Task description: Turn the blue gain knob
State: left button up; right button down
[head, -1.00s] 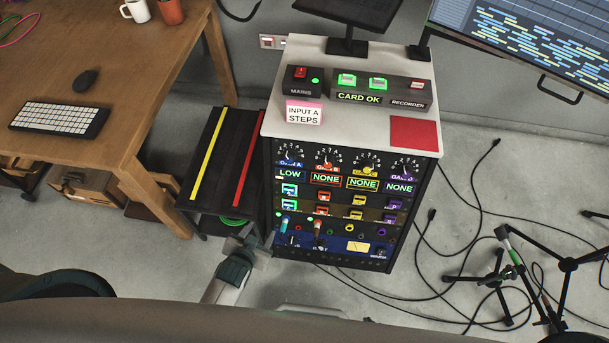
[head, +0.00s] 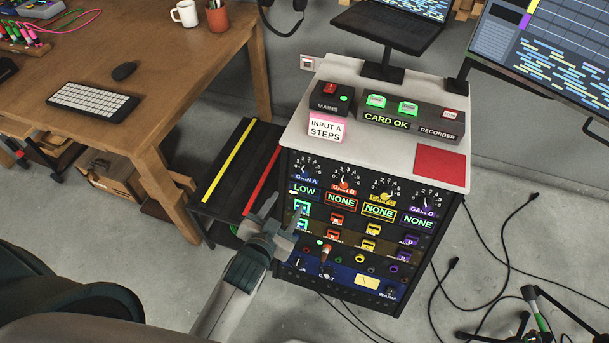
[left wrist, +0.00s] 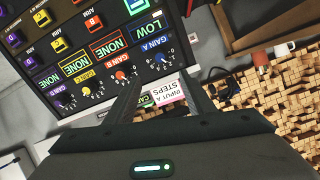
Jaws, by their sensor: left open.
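The blue gain knob (head: 304,173), labelled GAIN A, sits at the top left of the rack's front panel, with LOW on the display below it. It also shows in the left wrist view (left wrist: 159,57), just beyond and between my fingertips. My left gripper (head: 284,210) is open and empty, in front of the rack's left edge, lower in the picture than the knob and apart from it. In the left wrist view its two fingers (left wrist: 164,80) are spread. My right gripper is in neither view.
Red (head: 344,184), yellow (head: 385,196) and purple (head: 424,206) gain knobs continue the row, each over a NONE display. A pink-edged INPUT A STEPS note (head: 326,127) stands on the rack top. A low black stand (head: 213,205) is left of the rack; cables lie right.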

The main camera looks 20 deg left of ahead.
aim_at(305, 174)
pick_arm(q)
jog(key=x, duration=1.5)
jog(key=shift+w+f, duration=0.15)
jog(key=shift+w, duration=0.25)
jog(key=shift+w+f, duration=0.25)
jog(key=shift+w, duration=0.4)
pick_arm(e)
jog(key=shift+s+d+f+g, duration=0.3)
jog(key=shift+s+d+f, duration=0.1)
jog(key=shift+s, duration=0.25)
pick_arm(q)
jog(key=shift+d, duration=0.1)
jog(key=c, duration=1.1)
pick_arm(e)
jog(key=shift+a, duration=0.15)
